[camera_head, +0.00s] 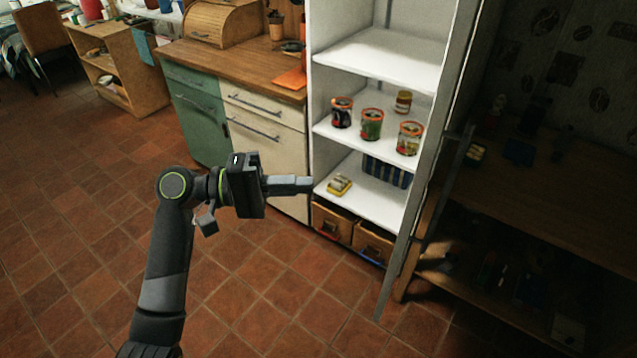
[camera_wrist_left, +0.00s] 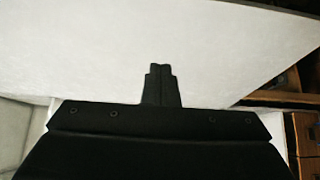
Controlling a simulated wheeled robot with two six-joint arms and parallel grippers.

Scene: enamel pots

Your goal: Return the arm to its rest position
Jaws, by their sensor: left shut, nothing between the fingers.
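My left gripper (camera_head: 311,184) is shut and empty in the head view. Its arm rises from the bottom left, and the fingers point right, in front of the left edge of the open white cabinet. In the left wrist view the shut fingertips (camera_wrist_left: 160,68) appear against a broad pale panel (camera_wrist_left: 80,50). I cannot tell whether the fingers touch anything. My right gripper does not show.
The white cabinet shelf (camera_head: 385,55) stands above shelves with several jars (camera_head: 371,124), a yellow packet (camera_head: 339,185) and a blue striped box (camera_head: 385,172). Its grey door (camera_head: 433,150) hangs open at right. A green cupboard (camera_head: 197,118) stands left. Tiled floor (camera_head: 80,230) is clear at left.

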